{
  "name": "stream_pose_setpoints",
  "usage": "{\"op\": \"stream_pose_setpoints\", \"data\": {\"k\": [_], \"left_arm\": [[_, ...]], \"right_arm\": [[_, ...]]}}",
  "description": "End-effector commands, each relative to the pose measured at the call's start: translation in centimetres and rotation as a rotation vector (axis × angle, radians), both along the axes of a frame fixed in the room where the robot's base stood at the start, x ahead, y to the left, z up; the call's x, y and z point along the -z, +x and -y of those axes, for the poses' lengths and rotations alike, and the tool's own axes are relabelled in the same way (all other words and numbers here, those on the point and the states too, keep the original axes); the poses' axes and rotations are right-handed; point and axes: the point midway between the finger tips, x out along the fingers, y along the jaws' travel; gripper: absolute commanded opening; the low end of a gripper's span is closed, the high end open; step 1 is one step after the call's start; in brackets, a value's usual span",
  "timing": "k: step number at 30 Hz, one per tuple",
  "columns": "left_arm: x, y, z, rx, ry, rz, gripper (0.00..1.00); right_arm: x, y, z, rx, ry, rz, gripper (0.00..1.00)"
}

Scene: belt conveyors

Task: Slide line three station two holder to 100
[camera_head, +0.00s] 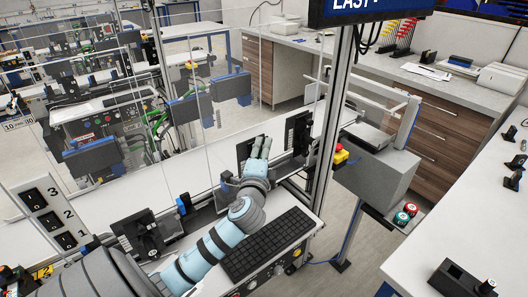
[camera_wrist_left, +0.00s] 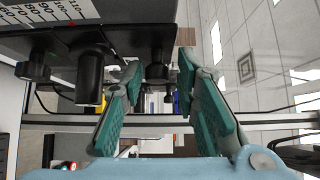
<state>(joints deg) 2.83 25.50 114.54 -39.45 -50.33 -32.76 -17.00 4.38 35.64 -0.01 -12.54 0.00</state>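My left gripper (camera_head: 259,147) reaches over the belt line in the head view, close to a black upright holder (camera_head: 244,149). In the left wrist view the gripper (camera_wrist_left: 159,72) is open, its two teal-padded fingers apart. A black knob (camera_wrist_left: 157,73) under a dark housing (camera_wrist_left: 130,35) shows between the fingertips; I cannot tell whether they touch it. A white printed scale (camera_wrist_left: 45,10) with a red mark shows at the top left, upside down and partly cut off. My right gripper is in neither view.
More black holders stand along the line, one near (camera_head: 137,232) and one farther (camera_head: 298,131). A metal post (camera_head: 335,110) and grey box (camera_head: 376,172) stand right of the gripper. A numbered switch panel (camera_head: 48,215) is at left.

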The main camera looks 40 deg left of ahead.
Motion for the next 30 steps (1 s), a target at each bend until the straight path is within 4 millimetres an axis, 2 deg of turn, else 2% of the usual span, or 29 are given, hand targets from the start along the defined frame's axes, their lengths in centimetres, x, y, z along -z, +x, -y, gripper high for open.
{"op": "stream_pose_setpoints", "data": {"k": [11, 14, 21, 24, 30], "left_arm": [[0.1, -0.3, 0.3, 0.001, 0.0, -0.002, 0.38], [0.2, -1.5, 1.2, 0.003, -0.003, -0.003, 0.38], [0.3, -6.9, 4.9, 0.002, -0.006, -0.003, 0.38], [0.3, -8.7, 6.1, 0.002, -0.006, -0.003, 0.38], [0.1, -9.9, 6.8, 0.0, 0.0, -0.002, 0.38]], "right_arm": [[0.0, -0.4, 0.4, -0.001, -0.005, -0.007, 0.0], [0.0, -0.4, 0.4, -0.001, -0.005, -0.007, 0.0], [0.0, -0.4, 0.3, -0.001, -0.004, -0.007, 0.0], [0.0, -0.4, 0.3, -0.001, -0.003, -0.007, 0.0], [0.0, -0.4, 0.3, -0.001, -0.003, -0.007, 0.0]]}}
